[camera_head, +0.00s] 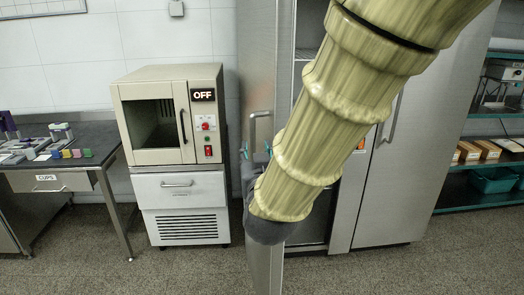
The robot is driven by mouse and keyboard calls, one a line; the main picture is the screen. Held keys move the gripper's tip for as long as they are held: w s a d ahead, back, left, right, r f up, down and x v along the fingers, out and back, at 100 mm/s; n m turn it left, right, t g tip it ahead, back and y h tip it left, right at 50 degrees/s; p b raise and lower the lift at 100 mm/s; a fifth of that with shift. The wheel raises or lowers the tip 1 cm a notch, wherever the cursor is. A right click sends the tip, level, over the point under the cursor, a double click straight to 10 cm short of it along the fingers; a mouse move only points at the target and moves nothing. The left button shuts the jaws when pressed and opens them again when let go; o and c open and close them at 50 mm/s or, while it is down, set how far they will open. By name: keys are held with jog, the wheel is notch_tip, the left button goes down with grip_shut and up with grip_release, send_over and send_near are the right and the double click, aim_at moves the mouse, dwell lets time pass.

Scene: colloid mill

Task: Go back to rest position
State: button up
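My arm, in a yellowish ribbed cover, reaches from the top right down to the middle of the head view. My gripper (256,151) is at its lower end, mostly hidden behind the dark wrist. Only small teal bits of it show, close to the handle (262,122) of an open steel cabinet door (262,60). I cannot tell whether it touches the handle or whether its fingers are open or shut.
The steel cabinet (408,150) stands behind my arm, its open door jutting forward. To the left are an oven-like machine marked OFF (150,125) on a white unit (180,205) and a lab bench (85,132). Shelves (495,165) stand at right. Floor in front is clear.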

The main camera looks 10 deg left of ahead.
jog(key=w+d+f+m+g+h, duration=0.15)
jog(key=d+f, duration=0.25)
jog(key=f, duration=0.5)
jog(key=d+f+g+h, duration=0.1)
jog(key=d+f+g, duration=0.1)
jog(key=d+f, duration=0.45)
jog(key=s+d+f+m+g+h, duration=0.15)
jog(key=s+d+f, duration=0.3)
jog(key=f, duration=0.75)
jog(key=s+d+f+g, duration=0.3)
jog(key=d+f, duration=0.2)
jog(key=f, duration=0.6)
jog(key=s+d+f+g, duration=0.3)
jog(key=s+d+f, duration=0.3)
jog(key=s, duration=0.4)
jog(key=s+d+f+g+h, duration=0.1)
jog(key=s+d+f+g, duration=0.2)
jog(key=s+d+f, duration=0.2)
jog(key=s+d+f+m+g, duration=0.1)
jog(key=s+d+f+g, duration=0.2)
jog(key=s+d+f, duration=0.3)
jog(key=s+f, duration=0.4)
jog(key=s, duration=0.5)
jog(key=shift+d+h+p, duration=0.3)
jog(key=shift+d+p, duration=0.05)
